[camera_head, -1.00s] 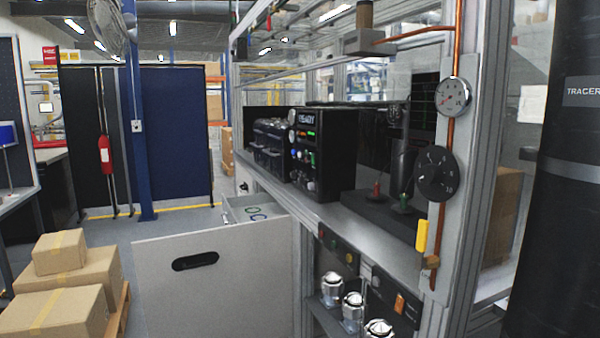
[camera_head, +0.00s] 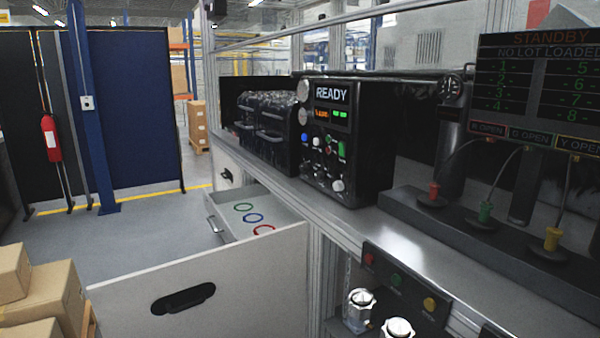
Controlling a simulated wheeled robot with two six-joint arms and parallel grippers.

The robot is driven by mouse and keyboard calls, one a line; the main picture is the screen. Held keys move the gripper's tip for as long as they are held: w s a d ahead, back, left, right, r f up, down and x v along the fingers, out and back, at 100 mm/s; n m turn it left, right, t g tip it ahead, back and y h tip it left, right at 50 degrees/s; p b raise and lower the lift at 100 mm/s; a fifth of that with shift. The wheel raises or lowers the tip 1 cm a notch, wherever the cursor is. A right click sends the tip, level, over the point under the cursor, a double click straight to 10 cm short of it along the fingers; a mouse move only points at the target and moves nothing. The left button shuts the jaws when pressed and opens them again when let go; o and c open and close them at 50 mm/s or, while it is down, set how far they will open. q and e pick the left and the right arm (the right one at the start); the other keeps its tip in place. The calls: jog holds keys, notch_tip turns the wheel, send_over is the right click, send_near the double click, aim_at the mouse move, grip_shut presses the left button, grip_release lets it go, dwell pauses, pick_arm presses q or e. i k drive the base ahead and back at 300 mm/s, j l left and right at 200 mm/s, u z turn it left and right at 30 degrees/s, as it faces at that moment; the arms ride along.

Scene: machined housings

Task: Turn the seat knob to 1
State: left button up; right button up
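A black control unit (camera_head: 348,140) stands on the bench, its lit display reading READY. Its front carries several small knobs and buttons, among them a blue one (camera_head: 304,136), a green one (camera_head: 341,149) and a pale round knob (camera_head: 338,185) low on the panel. The labels are too small to read, so I cannot tell which is the seat knob or where it points. Neither of my grippers is in view.
An open drawer (camera_head: 285,222) holds green, blue and red rings. A grey panel with a handle slot (camera_head: 225,290) stands in front. Colored probes, one red (camera_head: 433,192), line a dark block on the bench. Cardboard boxes (camera_head: 45,300) are at left. Floor beyond is clear.

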aim_at(302, 167)
jog(key=i+j+z, duration=0.25)
jog(key=i+j, duration=0.15)
jog(key=j, duration=0.25)
jog(key=i+j+z, duration=0.15)
jog(key=j, duration=0.2)
